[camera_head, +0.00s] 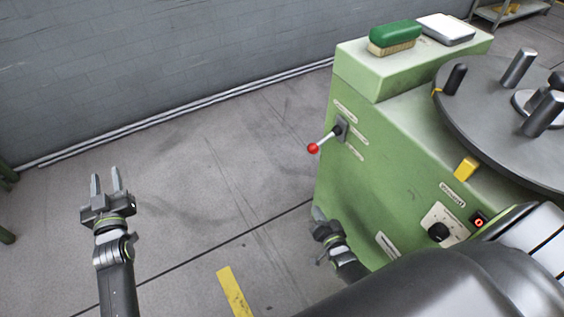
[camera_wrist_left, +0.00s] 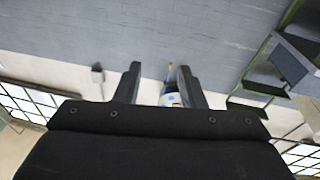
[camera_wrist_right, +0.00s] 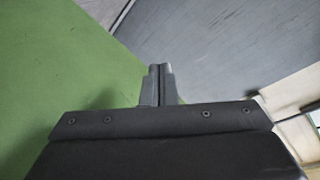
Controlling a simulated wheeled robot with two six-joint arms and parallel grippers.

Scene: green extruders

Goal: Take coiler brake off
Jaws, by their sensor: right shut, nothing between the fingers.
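A lever with a red ball knob (camera_head: 313,148) sticks out from the side of the green machine (camera_head: 383,182), with small label plates above and below its dark mount. It is the likely brake lever, though its labels are too small to read. My right gripper (camera_head: 318,213) is below the lever, close to the machine's lower left edge and apart from the knob. In the right wrist view its fingers (camera_wrist_right: 159,70) are together and empty, with the green panel to the left. My left gripper (camera_head: 107,181) is open and empty over the floor at the left.
A dark round plate (camera_head: 478,125) with upright pegs lies on the machine. A green brush (camera_head: 395,35) and a white-topped box (camera_head: 446,28) sit on its top. A black knob (camera_head: 439,232) and a red-lit switch (camera_head: 479,220) are at the front. Floor to the left is clear.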

